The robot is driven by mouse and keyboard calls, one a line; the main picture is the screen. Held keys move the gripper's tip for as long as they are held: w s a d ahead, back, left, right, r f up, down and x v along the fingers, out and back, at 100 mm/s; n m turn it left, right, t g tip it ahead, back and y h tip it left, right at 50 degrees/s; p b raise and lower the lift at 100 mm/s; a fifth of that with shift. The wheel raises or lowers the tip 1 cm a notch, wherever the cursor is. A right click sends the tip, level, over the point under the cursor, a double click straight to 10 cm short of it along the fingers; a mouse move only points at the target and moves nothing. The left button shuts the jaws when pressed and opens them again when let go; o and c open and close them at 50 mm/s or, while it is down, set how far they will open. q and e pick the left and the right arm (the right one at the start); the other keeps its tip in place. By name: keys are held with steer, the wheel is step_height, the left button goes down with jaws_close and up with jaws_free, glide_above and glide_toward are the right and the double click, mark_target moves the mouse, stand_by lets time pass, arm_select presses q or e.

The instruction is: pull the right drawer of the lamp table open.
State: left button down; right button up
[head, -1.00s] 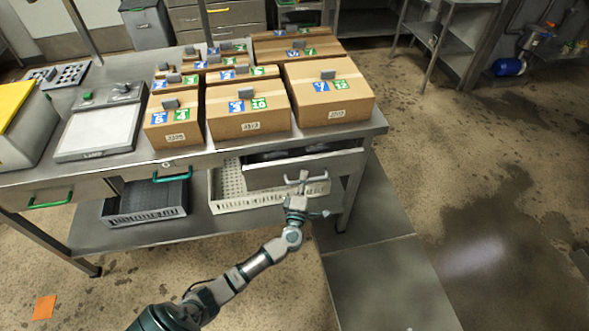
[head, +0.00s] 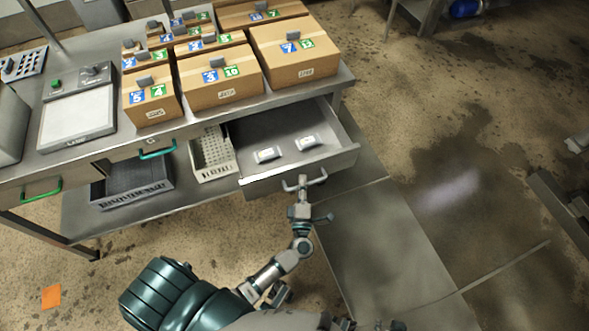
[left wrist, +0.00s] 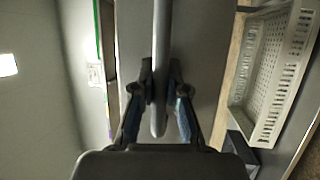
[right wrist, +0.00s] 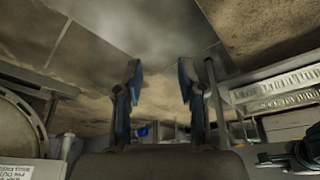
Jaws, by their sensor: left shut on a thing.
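The right drawer (head: 300,170) of the lamp table (head: 215,116) stands open toward me. Its grey floor shows, with two small white-labelled items (head: 267,154) (head: 307,142) lying inside. My left gripper (head: 304,182) is at the front of this drawer. In the left wrist view, the left gripper (left wrist: 162,92) is shut on a grey bar-like handle (left wrist: 160,50) in front of the drawer's face. My right gripper (right wrist: 160,82) shows in its own wrist view with fingers apart and nothing between them. I cannot make it out clearly in the head view.
Several cardboard boxes (head: 220,78) and a flat panel device (head: 78,118) stand on the tabletop. A pale perforated crate (head: 212,155) and a dark crate (head: 130,186) sit on the lower shelf. Other drawers have green handles (head: 41,190).

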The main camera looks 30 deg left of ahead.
arm_select(q)
steer(key=shift+s+d+f, duration=0.1)
steer(key=shift+s+d, duration=0.25)
steer(key=shift+d, duration=0.2)
steer(key=shift+s+d+f, duration=0.1)
steer(key=shift+s+d, duration=0.25)
steer(key=shift+d, duration=0.2)
arm_select(e)
steer(key=shift+s+d+g, duration=0.2)
steer(key=shift+s+g, duration=0.2)
steer(key=shift+s, duration=0.25)
arm_select(q)
steer(key=c, duration=1.2)
jaws_free()
steer(key=shift+w, duration=0.1)
steer(key=shift+c, duration=0.2)
steer(key=shift+o, duration=0.3)
steer(key=shift+w+f, duration=0.1)
arm_select(e)
steer(key=shift+w+d+f, duration=0.15)
steer(key=shift+d, duration=0.05)
steer(key=shift+w, duration=0.1)
